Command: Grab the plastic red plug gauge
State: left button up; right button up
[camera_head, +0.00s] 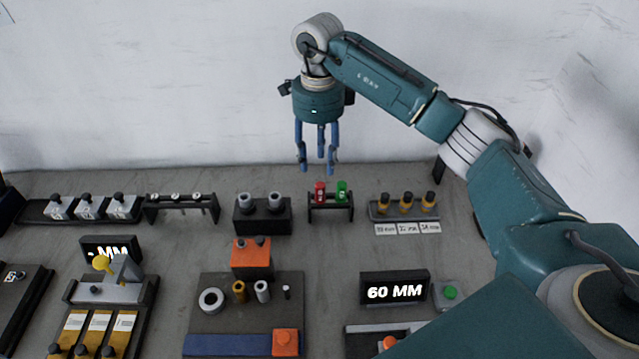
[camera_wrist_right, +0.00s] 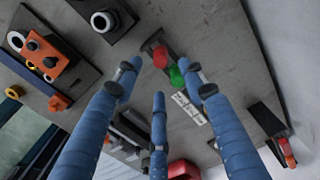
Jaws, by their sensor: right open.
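The red plug gauge (camera_head: 320,192) stands upright in a small black rack (camera_head: 330,212) towards the back of the table. A green plug gauge (camera_head: 341,191) stands to its right in the same rack. My right gripper (camera_head: 317,168) is open and empty, with its blue fingers pointing down, above the rack and apart from it. In the right wrist view the red gauge (camera_wrist_right: 160,57) and the green gauge (camera_wrist_right: 177,77) lie beyond the spread fingertips (camera_wrist_right: 160,85). My left gripper is in neither view.
A black block with two grey cylinders (camera_head: 263,213) stands left of the rack. A holder with several yellow, black-topped gauges (camera_head: 405,206) stands to the right. A "60 MM" display (camera_head: 394,290) and an orange block (camera_head: 251,258) are nearer. The wall is behind.

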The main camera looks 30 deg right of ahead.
aim_at(320, 185)
jog(key=f, duration=0.3)
jog(key=shift+s+a+f+p, duration=0.1)
jog(key=shift+s+f+p, duration=0.1)
jog(key=shift+s+p, duration=0.15)
notch_tip(320, 185, down, 5)
jog(key=shift+w+r+p, duration=0.1)
jog(key=shift+p, duration=1.15)
jog(key=shift+f, duration=0.35)
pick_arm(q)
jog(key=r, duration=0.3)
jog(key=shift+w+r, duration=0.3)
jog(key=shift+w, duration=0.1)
pick_arm(e)
jog(key=shift+f, duration=0.1)
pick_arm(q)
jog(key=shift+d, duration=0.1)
pick_arm(e)
jog(key=shift+c, duration=0.5)
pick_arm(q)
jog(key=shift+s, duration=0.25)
pick_arm(e)
jog(key=shift+d, duration=0.2)
grip_shut()
